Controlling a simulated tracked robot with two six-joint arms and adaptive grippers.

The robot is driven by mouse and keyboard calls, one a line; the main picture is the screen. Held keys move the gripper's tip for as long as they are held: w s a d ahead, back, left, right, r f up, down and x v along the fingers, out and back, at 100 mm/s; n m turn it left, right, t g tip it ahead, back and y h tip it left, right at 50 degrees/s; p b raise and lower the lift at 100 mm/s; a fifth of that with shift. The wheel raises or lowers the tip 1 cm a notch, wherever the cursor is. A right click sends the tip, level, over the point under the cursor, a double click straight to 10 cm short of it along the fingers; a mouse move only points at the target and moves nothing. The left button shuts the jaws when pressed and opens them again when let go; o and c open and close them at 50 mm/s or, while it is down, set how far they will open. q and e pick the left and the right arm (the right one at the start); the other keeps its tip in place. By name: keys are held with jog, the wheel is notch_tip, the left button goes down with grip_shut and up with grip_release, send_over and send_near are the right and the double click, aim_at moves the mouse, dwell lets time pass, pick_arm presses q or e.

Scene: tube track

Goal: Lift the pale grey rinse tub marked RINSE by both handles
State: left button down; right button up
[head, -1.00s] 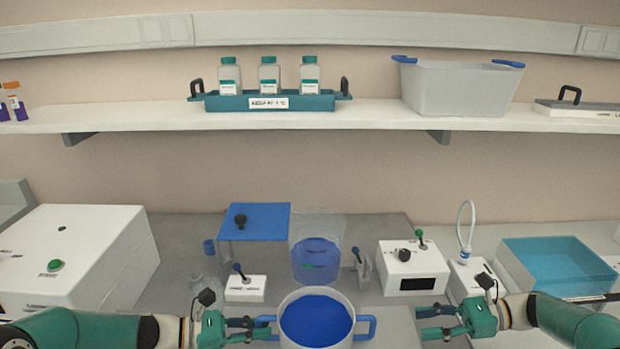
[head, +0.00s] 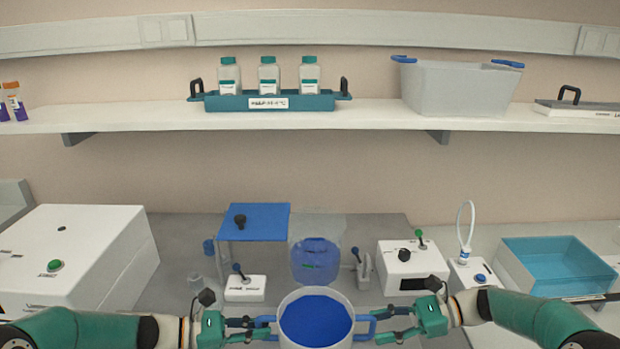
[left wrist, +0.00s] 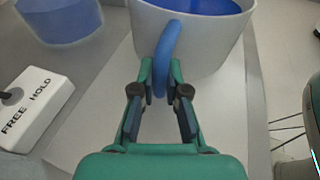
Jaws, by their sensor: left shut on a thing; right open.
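The pale grey round tub (head: 290,340) with blue contents and two blue handles stands at the bottom centre of the head view. Its RINSE marking is not visible. My left gripper (head: 264,328) is at the left handle, shut on it. In the left wrist view, the left gripper (left wrist: 160,85) has its fingers on either side of the blue left handle (left wrist: 168,50), next to the tub wall (left wrist: 205,50). My right gripper (head: 382,327) is open, with its fingertips close to the right blue handle (head: 362,322). I cannot tell if they touch it.
Behind the tub are a clear vessel of blue liquid (head: 315,262), a small lever box (head: 245,288) and a white box with a dark display (head: 412,266). A white machine (head: 70,255) stands left, a teal-filled bath (head: 555,265) right. A shelf (head: 370,115) runs above.

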jog(key=shift+x, duration=1.05)
jog(key=shift+c, duration=0.2)
grip_shut()
jog(key=shift+r, duration=0.2)
pick_arm(q)
jog(key=shift+r+p, duration=0.15)
jog(key=shift+p, duration=0.6)
pick_arm(e)
jog(key=shift+r, duration=0.15)
pick_arm(q)
jog(key=shift+p, duration=0.4)
